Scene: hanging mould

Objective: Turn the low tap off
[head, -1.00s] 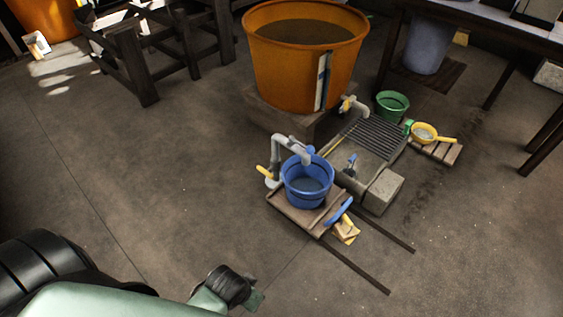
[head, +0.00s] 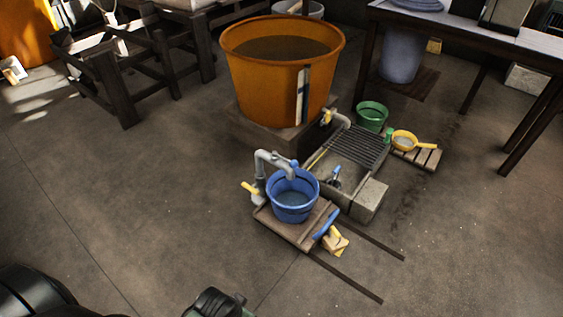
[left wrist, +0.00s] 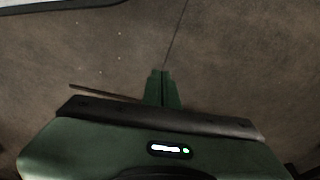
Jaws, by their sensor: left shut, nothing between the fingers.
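Three taps show in the head view, and I cannot tell for certain which is the low one. A small tap with a blue handle (head: 335,178) sits low at the stone basin (head: 370,197). A grey bent pipe tap (head: 268,157) with a yellow lever (head: 250,188) arches over a blue bucket (head: 293,205). A tap with a yellow handle (head: 327,117) is at the foot of the orange vat (head: 268,85). My left gripper (left wrist: 162,88) is shut and empty above bare floor, well short of the taps. My right gripper is out of view.
The blue bucket stands on a wooden platform (head: 268,215) with dark rails running toward the lower right. A dark table (head: 455,30) stands at right. The floor in front is clear.

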